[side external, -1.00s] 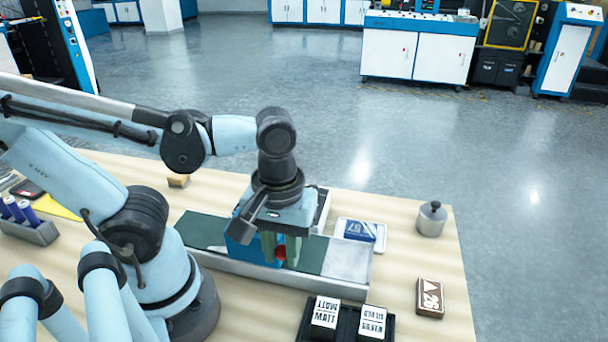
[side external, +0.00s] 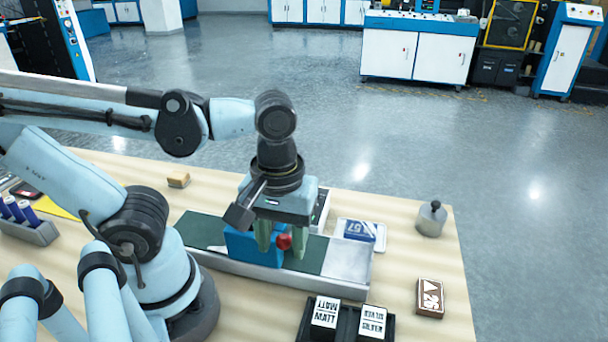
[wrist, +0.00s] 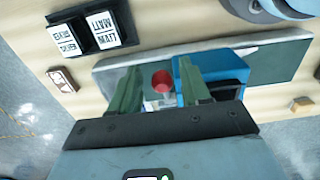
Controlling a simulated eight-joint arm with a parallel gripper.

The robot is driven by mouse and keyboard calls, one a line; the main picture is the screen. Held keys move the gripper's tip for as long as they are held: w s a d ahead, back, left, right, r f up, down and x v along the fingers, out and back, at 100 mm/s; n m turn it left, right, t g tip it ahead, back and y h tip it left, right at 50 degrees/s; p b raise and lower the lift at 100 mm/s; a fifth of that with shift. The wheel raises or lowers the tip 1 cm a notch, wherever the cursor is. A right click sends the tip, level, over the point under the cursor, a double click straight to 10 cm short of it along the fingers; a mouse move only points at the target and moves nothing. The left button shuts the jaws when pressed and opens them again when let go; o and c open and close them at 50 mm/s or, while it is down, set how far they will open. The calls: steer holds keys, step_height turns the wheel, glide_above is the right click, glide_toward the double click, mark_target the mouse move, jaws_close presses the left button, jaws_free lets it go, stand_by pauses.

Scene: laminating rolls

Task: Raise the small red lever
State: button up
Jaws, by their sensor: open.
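The small red lever (side external: 284,241) shows as a round red knob at the side of a blue box (side external: 240,246) on the long tray-like bench fixture. In the wrist view the red knob (wrist: 162,81) lies between my two green fingers, with the blue box (wrist: 228,75) beside it, partly behind the right finger. My gripper (side external: 281,250) points down with its fingers apart, one on each side of the knob. In the wrist view my gripper (wrist: 160,85) shows gaps beside the knob. The lever's arm is hidden.
The fixture's green and silver bed (side external: 345,262) runs under the box. A black holder with the MATT and SILVER blocks (side external: 325,312) stands in front. A brown block (side external: 430,298), a metal weight (side external: 431,218) and a blue-white pack (side external: 361,231) are to the right.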

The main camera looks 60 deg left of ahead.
steer(key=shift+r, duration=2.75)
steer(key=shift+w, duration=0.1)
steer(key=w+a+f+m+t, duration=0.3)
steer(key=w+a+m+t, duration=0.3)
steer(key=w+m, duration=0.3)
steer(key=shift+w+a+f+t, duration=0.25)
steer(key=shift+w+t, duration=0.35)
steer(key=shift+w, duration=0.2)
